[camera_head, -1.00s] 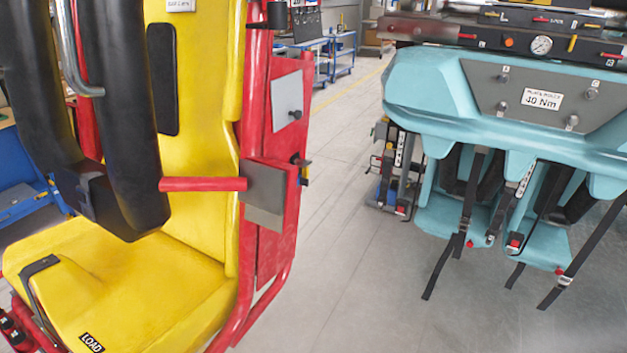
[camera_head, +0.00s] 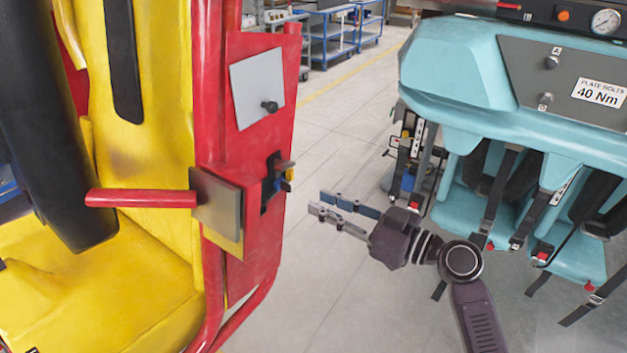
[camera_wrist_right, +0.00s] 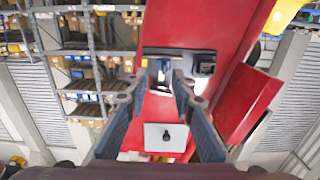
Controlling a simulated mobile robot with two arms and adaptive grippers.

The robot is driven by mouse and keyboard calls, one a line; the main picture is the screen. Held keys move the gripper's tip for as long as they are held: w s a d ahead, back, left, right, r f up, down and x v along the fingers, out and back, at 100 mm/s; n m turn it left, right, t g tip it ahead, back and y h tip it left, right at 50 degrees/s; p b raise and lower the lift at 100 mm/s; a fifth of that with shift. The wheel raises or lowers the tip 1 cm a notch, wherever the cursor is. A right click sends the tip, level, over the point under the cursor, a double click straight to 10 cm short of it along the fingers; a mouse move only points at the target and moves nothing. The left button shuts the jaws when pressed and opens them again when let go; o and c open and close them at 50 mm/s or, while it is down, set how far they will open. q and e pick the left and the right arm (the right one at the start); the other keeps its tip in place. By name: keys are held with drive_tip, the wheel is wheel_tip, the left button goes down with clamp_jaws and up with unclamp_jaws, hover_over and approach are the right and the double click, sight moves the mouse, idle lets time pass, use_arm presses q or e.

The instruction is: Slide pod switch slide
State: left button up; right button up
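The pod switch (camera_head: 275,181) is a small dark plate with a grey lever and blue and yellow parts. It sits on the side of the red seat frame (camera_head: 262,225), below a grey square plate (camera_head: 258,88) with a black knob. My right gripper (camera_head: 320,204) is to the right of the switch, apart from it, its fingers pointing left toward the red frame. It is open and empty. In the right wrist view, the switch housing (camera_wrist_right: 203,64) shows ahead beyond the fingertips (camera_wrist_right: 158,88), partly hidden. My left gripper is not in view.
Open floor lies between seat and pod.

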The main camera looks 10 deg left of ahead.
sight(290, 189)
drive_tip(key=a, duration=0.1)
drive_tip(key=a+r+p, duration=0.1)
drive_tip(key=a, duration=0.1)
drive_tip(key=shift+r+p, duration=0.3)
drive_tip(key=p+x, duration=0.1)
drive_tip(key=x, duration=0.2)
drive_tip(key=shift+w+a+f, duration=0.1)
drive_tip(key=shift+w+a, duration=0.15)
drive_tip(key=shift+a, duration=0.05)
drive_tip(key=shift+w+a+f+p, duration=0.2)
drive_tip(key=shift+a+p, duration=0.1)
drive_tip(key=shift+a, duration=0.3)
drive_tip(key=shift+c, duration=0.4)
clamp_jaws()
